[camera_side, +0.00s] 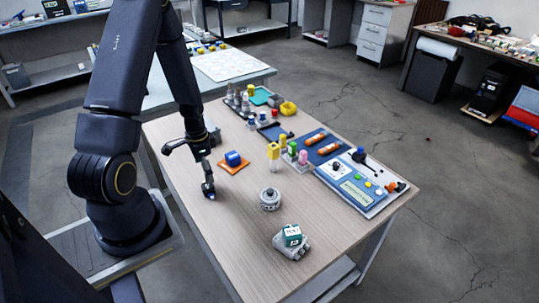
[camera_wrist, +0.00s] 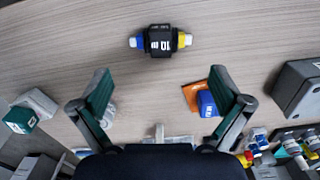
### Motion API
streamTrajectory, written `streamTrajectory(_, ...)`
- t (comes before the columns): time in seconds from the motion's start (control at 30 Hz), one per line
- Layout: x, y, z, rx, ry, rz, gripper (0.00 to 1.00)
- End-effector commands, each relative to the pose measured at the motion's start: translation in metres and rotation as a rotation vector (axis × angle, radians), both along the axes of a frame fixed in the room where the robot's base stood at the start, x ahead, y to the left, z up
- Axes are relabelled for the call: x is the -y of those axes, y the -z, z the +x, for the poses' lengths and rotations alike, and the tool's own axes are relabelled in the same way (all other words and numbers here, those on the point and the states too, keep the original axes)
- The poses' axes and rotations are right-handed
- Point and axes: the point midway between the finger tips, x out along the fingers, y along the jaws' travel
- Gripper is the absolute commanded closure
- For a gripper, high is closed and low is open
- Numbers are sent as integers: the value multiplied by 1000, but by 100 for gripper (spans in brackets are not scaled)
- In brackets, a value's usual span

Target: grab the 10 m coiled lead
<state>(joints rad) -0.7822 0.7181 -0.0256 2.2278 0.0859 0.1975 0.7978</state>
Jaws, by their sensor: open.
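The 10 m coiled lead (camera_wrist: 160,41) is a black coil with a white "10" label, a blue end on its left and a yellow end on its right. It lies on the wood-look table in the upper middle of the wrist view. My gripper (camera_wrist: 160,72) is open and empty, with its two green-padded fingers spread wide. The lead is beyond the fingertips, roughly centred between them and not touching them.
An orange mat with a blue block (camera_side: 233,158) is close to my gripper. A grey round part (camera_side: 270,199) and a grey fixture with a green cube (camera_side: 292,236) stand nearer the front. Bottles, trays and a blue instrument panel (camera_side: 361,183) fill the right side.

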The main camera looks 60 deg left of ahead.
Motion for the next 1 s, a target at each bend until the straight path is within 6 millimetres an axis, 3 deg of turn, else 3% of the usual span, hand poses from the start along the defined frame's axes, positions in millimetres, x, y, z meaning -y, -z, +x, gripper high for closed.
streamTrajectory(0.1, 0, 19, 0, -1, 0, -2, 0)
streamTrajectory(0.27, 0, 29, 0, 0, -1, 0, 0)
streamTrajectory(0.6, -1, 75, -1, 0, -1, 0, 0)
streamTrajectory(0.87, -1, 79, 0, 1, 0, 1, 0)
streamTrajectory(1.0, -1, 79, -1, 1, 0, 1, 14)
